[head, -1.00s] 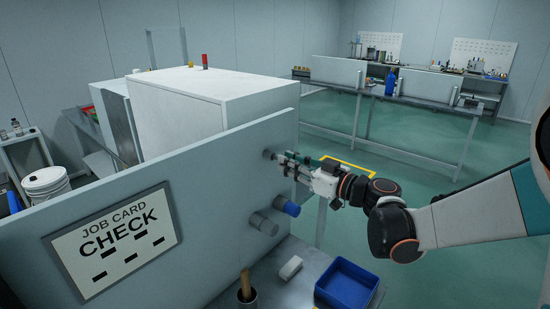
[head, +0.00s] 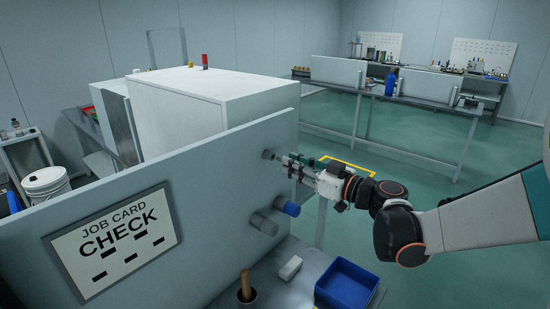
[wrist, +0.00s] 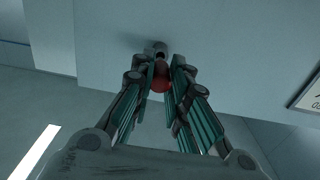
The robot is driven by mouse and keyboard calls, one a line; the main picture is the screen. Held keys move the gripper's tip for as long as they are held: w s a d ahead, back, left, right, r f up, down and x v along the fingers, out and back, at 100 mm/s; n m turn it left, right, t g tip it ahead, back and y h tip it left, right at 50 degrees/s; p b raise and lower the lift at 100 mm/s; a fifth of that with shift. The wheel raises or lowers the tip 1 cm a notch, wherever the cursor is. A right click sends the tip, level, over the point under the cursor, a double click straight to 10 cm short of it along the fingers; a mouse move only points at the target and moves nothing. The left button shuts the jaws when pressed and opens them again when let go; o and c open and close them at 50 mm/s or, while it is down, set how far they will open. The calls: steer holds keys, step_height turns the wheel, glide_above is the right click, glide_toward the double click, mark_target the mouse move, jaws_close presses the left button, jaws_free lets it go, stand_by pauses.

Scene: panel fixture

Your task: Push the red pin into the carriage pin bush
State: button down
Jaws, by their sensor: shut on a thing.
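The red pin (wrist: 161,82) shows in the wrist view between the two fingers of my gripper (wrist: 162,72). My gripper is shut on it. Just beyond the pin is a small round grey bush (wrist: 159,48) on the panel face; it also shows in the head view (head: 268,154). In the head view my gripper (head: 284,160) points at this bush from the right, with its tips a little off the panel. The red pin cannot be made out in the head view. Whether the pin's tip is inside the bush cannot be told.
The upright panel (head: 220,195) bears a job card reading CHECK (head: 110,240). Below the bush, a blue-ended cylinder (head: 290,208) and a grey cylinder (head: 263,224) stick out. A blue tray (head: 347,284), a white block (head: 290,267) and a wooden-handled tool (head: 246,285) are lower down.

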steer(key=shift+s+d, duration=0.1)
steer(key=shift+d, duration=0.05)
steer(key=v, duration=0.4)
steer(key=shift+s+d, duration=0.25)
steer(key=shift+w, duration=0.1)
stand_by(0.4)
